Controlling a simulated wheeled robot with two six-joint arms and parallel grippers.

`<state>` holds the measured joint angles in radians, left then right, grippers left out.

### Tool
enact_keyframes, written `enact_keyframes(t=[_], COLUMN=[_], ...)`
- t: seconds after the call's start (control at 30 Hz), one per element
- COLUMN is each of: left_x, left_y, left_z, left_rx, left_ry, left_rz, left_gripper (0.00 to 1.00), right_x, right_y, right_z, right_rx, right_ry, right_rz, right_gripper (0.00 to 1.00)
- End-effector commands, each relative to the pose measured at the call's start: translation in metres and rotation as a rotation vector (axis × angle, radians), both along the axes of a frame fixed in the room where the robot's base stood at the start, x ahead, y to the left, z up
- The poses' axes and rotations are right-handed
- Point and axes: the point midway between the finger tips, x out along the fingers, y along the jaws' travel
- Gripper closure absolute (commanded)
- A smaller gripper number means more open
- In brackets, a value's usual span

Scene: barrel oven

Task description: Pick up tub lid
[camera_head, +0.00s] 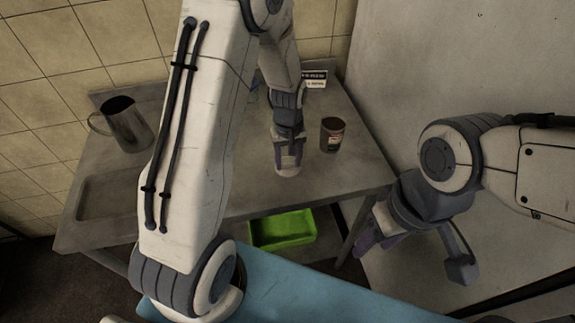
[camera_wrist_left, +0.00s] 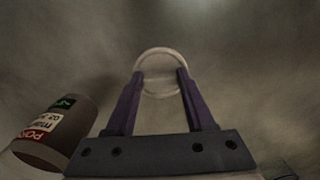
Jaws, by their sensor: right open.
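The tub lid (camera_wrist_left: 158,58) is a small, pale, round piece. In the left wrist view it lies between the two purple fingertips of my left gripper (camera_wrist_left: 160,82), which meet its sides. In the head view the lid (camera_head: 287,171) shows below my left gripper (camera_head: 289,157), over the front part of the counter. Whether the lid touches the counter is hard to tell. A dark tub (camera_head: 332,134) with a label stands to the right of the gripper, and it also shows in the left wrist view (camera_wrist_left: 55,132). My right gripper (camera_head: 415,250) is open and empty at the right.
A metal jug (camera_head: 124,124) stands at the back left of the grey counter (camera_head: 232,205). A small sign (camera_head: 314,79) is at the back. A green crate (camera_head: 282,230) sits below the counter. The counter's right side is clear beyond the tub.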

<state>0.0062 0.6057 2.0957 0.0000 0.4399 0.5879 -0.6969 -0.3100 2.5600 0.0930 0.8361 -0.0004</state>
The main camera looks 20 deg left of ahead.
Motion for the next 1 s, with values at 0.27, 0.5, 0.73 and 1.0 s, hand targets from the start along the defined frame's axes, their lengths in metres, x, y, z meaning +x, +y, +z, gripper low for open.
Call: enact_keyframes(t=[0.27, 0.5, 0.73, 1.0], left_x=[0.0, 0.001, 0.005, 0.02], left_y=[0.0, 0.0, -0.014, -0.073], left_z=[0.0, 0.013, 0.048, 0.084], left_rx=[0.0, 0.0, 0.0, -0.001], left_ry=[0.0, -0.004, -0.005, -0.006], left_rz=[0.0, 0.0, -0.007, -0.006], left_gripper=[0.98, 0.98, 0.98, 0.98], right_x=[0.0, 0.0, 0.0, 0.0], right_y=[0.0, 0.0, 0.0, 0.0], right_z=[0.0, -0.002, -0.008, -0.014], right_rx=[0.0, 0.0, 0.0, 0.0], right_ry=[0.0, 0.0, 0.0, 0.0], right_rz=[0.0, 0.0, 0.0, 0.0], right_gripper=[0.5, 0.5, 0.5, 0.5])
